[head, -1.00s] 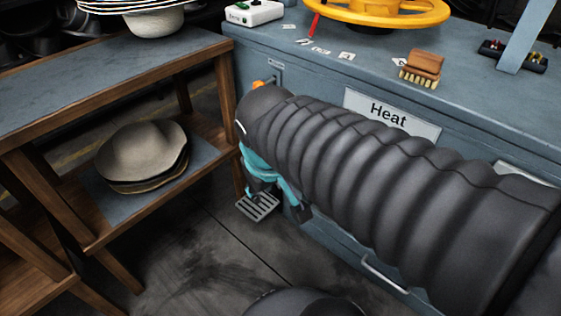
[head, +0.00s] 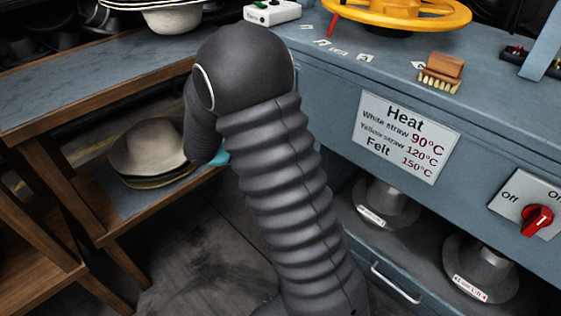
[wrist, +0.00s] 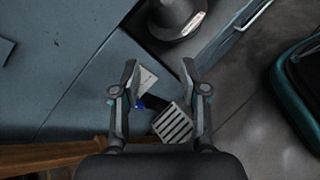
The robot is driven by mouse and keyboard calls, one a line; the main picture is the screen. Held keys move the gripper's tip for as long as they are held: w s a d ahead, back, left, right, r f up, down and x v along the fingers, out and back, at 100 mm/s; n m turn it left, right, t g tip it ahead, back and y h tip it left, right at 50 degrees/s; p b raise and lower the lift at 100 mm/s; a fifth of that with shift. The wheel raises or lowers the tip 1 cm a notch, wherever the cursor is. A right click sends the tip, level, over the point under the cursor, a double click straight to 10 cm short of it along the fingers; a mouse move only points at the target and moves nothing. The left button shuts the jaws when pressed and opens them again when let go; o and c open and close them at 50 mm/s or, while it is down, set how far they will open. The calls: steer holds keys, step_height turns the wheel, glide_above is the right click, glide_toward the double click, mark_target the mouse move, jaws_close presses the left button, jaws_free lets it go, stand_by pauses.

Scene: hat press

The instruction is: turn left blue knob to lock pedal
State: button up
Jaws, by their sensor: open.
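The blue knob (wrist: 139,104) shows as a small blue spot in the wrist view, beside the inner side of the left finger and partly hidden by it. The pedal (wrist: 172,124) is a slatted metal plate on a dark arm, just right of the knob and between the fingers in the picture. My gripper (wrist: 159,66) is open and empty, with a finger on each side of the pedal. I cannot tell how far above it the fingers are. In the head view my arm hides the knob, the pedal and nearly all of the gripper.
The blue-grey press cabinet (head: 330,105) carries a heat sign (head: 405,137) and a red switch (head: 537,220). Metal hat forms (head: 385,205) stand on its lower shelf, above a drawer handle (head: 393,283). A wooden rack (head: 100,225) with hats (head: 150,150) is at left.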

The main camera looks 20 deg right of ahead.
steer(key=w+a+f+n+t+h, duration=0.2)
steer(key=w+f+n+t, duration=0.3)
steer(key=f, duration=0.5)
steer(key=w+a+f+n+t+h, duration=0.25)
steer(key=w+f+n, duration=0.35)
steer(key=f, duration=0.3)
steer(key=x, duration=1.4)
steer(key=shift+d+f+p, duration=0.1)
steer(key=shift+d+p, duration=0.05)
steer(key=shift+p, duration=0.2)
jaws_close()
